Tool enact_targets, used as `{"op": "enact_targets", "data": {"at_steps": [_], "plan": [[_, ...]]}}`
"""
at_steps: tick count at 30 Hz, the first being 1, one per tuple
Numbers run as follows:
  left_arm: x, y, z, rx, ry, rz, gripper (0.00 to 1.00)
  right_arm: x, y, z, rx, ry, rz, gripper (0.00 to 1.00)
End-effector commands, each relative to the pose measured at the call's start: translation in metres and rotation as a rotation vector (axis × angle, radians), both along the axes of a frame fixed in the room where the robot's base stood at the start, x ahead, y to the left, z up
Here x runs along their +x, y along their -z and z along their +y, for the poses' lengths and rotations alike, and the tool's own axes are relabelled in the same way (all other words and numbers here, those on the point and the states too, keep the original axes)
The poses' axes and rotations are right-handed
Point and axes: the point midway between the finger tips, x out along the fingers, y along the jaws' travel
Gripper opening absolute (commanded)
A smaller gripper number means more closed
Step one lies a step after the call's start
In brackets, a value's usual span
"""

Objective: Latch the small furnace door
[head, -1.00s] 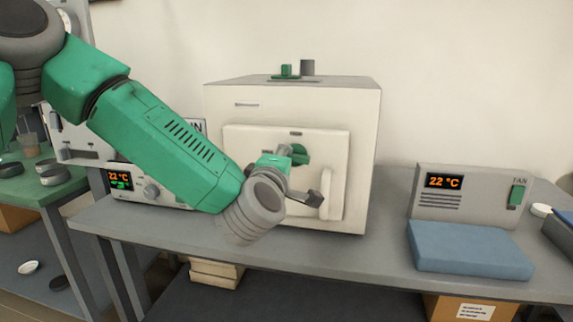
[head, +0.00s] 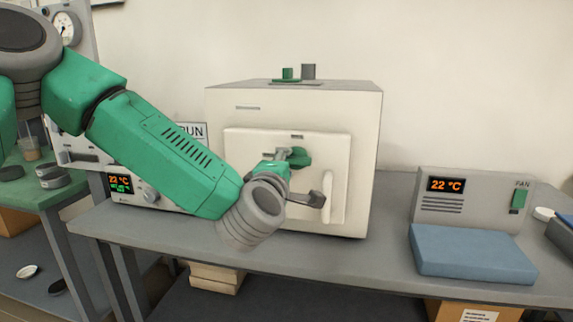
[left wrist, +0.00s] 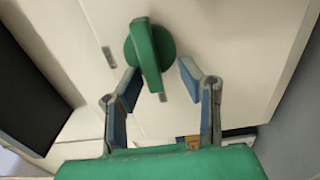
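The small furnace (head: 290,105) is a cream box on the grey bench, and its door (head: 243,150) looks closed against the front. A green latch knob (head: 301,158) is on the door, partly hidden by my left gripper. In the left wrist view the knob (left wrist: 150,50) is a round disc with a raised bar, slightly tilted. My left gripper (left wrist: 158,72) is open, with a fingertip on each side of the bar's lower end and gaps visible. In the head view the left gripper (head: 298,178) is in front of the door. My right gripper is not in view.
A pale vertical handle (head: 334,193) is at the door's right. A controller reading 22 °C (head: 470,200) stands right, behind a blue slab (head: 472,252). Another controller (head: 140,190) is left of the furnace, partly behind my arm. Bare bench (head: 385,240) lies between furnace and slab.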

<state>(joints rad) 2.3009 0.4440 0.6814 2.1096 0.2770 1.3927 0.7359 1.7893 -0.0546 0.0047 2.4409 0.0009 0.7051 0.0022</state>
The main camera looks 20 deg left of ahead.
Motion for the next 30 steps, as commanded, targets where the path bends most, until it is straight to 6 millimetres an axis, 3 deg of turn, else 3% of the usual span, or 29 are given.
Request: {"op": "enact_targets", "data": {"at_steps": [7,11,24,30], "plan": [[-0.001,-0.003,-0.001,0.0,0.001,-0.006,0.34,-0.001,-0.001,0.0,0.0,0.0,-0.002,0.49],[-0.012,-0.003,-0.003,0.0,0.004,-0.005,0.34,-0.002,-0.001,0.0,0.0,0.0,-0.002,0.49],[-0.097,-0.001,-0.014,0.0,0.004,-0.002,0.34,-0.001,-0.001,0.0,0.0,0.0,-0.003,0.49],[-0.115,-0.001,-0.015,-0.001,0.001,-0.002,0.34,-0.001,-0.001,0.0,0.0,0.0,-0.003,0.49]]}}
